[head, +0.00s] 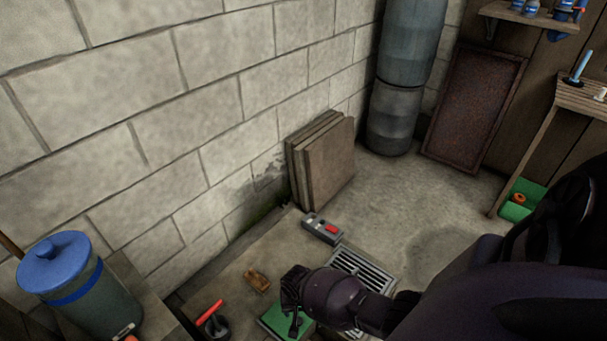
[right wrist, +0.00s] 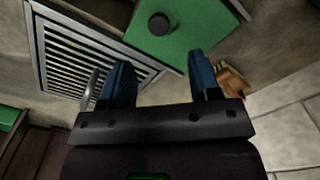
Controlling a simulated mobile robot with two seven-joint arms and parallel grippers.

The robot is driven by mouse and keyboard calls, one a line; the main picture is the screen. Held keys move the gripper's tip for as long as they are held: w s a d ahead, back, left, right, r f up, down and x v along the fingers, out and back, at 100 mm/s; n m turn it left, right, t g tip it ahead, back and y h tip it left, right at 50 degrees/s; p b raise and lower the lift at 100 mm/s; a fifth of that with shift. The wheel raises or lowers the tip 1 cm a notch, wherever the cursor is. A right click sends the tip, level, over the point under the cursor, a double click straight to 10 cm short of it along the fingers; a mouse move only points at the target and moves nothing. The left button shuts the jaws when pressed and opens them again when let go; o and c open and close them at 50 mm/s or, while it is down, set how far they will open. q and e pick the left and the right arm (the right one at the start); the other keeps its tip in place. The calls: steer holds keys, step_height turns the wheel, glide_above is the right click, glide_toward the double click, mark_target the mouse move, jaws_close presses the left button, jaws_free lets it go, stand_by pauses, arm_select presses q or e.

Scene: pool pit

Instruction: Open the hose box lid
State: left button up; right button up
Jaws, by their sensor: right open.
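A green lid (right wrist: 190,30) with a round black knob (right wrist: 159,24) shows at the top of the right wrist view; I take it as the hose box lid. In the head view part of the green lid (head: 274,321) shows at the bottom, beside my right gripper (head: 294,322). My right gripper is open and empty in the right wrist view (right wrist: 160,76), its blue fingers apart, with the knob ahead of the gap between them. The lid looks flat; its edges are partly hidden. My left gripper is not in view.
A floor grate (head: 362,272) lies beside the lid. A grey device with a red part (head: 322,228), a brown block (head: 257,280) and a red-handled item (head: 212,319) lie near. Slabs (head: 325,165) lean on the wall. A blue-lidded container (head: 80,290) stands left.

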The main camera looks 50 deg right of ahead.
step_height(320, 180, up, 2)
steer(key=shift+r+p, duration=0.15)
steer(key=shift+p, duration=0.2)
stand_by(0.4)
